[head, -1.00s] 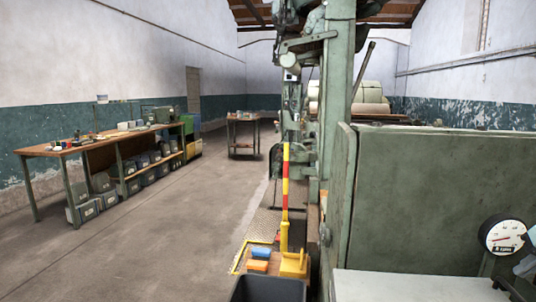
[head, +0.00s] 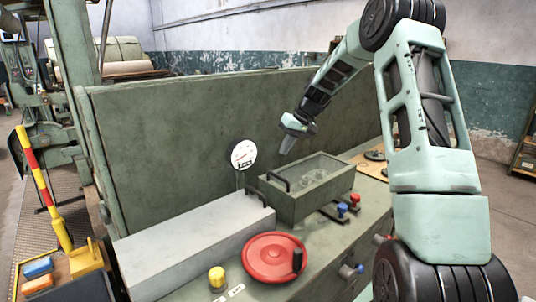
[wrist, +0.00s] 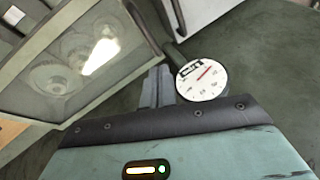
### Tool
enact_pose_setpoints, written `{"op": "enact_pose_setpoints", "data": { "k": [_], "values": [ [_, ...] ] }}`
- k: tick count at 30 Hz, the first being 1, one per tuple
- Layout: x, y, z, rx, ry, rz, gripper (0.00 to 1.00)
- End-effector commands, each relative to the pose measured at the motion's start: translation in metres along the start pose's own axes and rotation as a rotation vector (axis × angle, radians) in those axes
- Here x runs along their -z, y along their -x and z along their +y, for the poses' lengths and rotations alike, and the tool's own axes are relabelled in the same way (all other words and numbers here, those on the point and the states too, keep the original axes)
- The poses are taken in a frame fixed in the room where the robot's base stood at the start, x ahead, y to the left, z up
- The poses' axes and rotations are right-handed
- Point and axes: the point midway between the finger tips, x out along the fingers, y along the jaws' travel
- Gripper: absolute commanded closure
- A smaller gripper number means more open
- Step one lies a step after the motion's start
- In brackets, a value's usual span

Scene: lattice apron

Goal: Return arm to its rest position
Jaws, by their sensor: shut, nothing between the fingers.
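My pale green arm (head: 432,165) rises at the right of the head view and bends over the green bench. My gripper (head: 286,147) hangs in the air in front of the upright green panel, its fingers pointing down. It looks closed and empty. In the wrist view the grey fingers (wrist: 157,86) lie together, with a dial gauge (wrist: 202,78) just right of them in the picture. Nothing is held.
The bench carries a glass-lidded green box (head: 306,187), a grey cover (head: 195,245), a red handwheel (head: 274,258), a yellow knob (head: 217,276) and blue and red knobs. The dial gauge (head: 243,154) stands near the panel (head: 190,125). A yellow-red lever (head: 42,185) stands at left.

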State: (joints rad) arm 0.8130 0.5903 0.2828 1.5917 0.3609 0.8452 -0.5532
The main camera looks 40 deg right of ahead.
Motion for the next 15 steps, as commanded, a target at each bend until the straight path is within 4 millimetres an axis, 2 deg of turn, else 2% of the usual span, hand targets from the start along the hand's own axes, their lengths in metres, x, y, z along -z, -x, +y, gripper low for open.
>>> {"op": "enact_pose_setpoints", "data": {
  "k": [9,10,13,15],
  "values": [
    [0.000,0.003,0.003,0.000,0.000,0.000,1.00],
    [0.000,0.002,-0.002,0.001,0.005,-0.004,1.00],
    [-0.005,-0.005,-0.031,0.005,0.039,-0.027,1.00],
    [-0.015,-0.013,-0.066,0.008,0.078,-0.058,1.00]
  ]
}}
